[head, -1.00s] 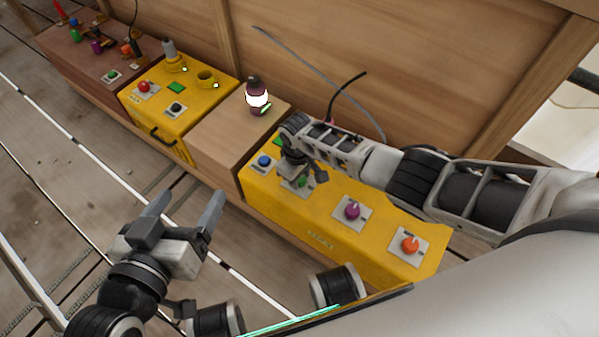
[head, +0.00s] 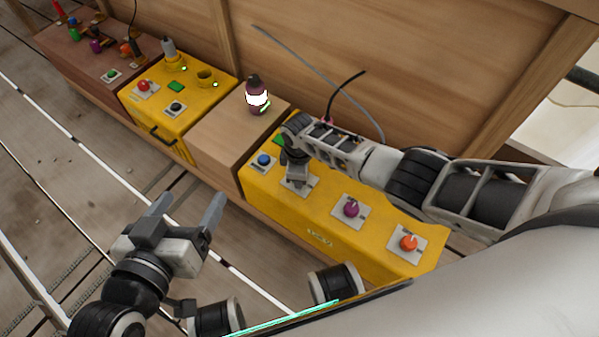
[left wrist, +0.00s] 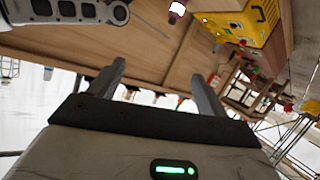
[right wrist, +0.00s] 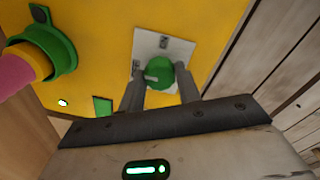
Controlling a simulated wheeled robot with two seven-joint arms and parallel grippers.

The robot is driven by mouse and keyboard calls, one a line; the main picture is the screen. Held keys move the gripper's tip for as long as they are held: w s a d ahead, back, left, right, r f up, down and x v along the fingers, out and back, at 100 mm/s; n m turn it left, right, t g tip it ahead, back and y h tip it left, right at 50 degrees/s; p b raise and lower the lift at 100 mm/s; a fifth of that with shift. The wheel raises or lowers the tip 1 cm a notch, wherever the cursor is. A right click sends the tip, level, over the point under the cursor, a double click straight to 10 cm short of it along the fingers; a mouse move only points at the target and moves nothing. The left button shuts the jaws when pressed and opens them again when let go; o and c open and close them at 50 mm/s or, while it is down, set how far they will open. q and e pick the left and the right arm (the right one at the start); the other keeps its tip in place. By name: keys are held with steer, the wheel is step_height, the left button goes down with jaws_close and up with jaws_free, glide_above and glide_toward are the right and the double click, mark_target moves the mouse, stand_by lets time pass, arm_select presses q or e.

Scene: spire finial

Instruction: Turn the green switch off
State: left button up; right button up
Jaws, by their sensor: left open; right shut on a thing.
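The green switch (right wrist: 183,78) is a round knob with a small lever on a white plate (right wrist: 176,45), set in the yellow panel. My right gripper (right wrist: 160,72) is shut on the green switch, with its fingers around the lever. In the head view my right gripper (head: 296,178) covers the knob, and only part of the white plate (head: 301,190) shows. My left gripper (head: 187,206) is open and empty, out in front of the panels. The left wrist view also shows its spread fingers (left wrist: 158,72).
The yellow panel (head: 325,238) also carries a blue button (head: 264,160), a purple knob (head: 351,208) and an orange knob (head: 409,242). A dark bottle (head: 256,98) stands on the wooden block to the left. Another yellow panel (head: 205,115) is farther left.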

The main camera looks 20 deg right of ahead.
steer(key=shift+a, duration=0.1)
steer(key=o, duration=1)
arm_select(q)
steer(key=shift+r, duration=0.15)
arm_select(e)
steer(key=shift+r, duration=0.15)
steer(key=shift+r+p, duration=0.35)
arm_select(q)
steer(key=shift+s+a+n+g+y+p, duration=0.25)
steer(key=shift+a+g+y+p, duration=0.4)
steer(key=shift+p, duration=1.4)
steer(key=shift+s+a+n+g+y+p, duration=0.1)
steer(key=shift+s+a+g+y+p, duration=0.4)
steer(key=shift+p, duration=1.55)
arm_select(e)
steer(key=shift+s+a+r, duration=0.1)
steer(key=shift+s+r, duration=0.1)
steer(key=shift+r, duration=3.55)
steer(key=shift+s+a+r, duration=0.1)
steer(key=shift+s+r, duration=0.05)
steer(key=shift+r, duration=3.55)
arm_select(q)
steer(key=shift+w+a, duration=0.2)
steer(key=shift+a, duration=0.05)
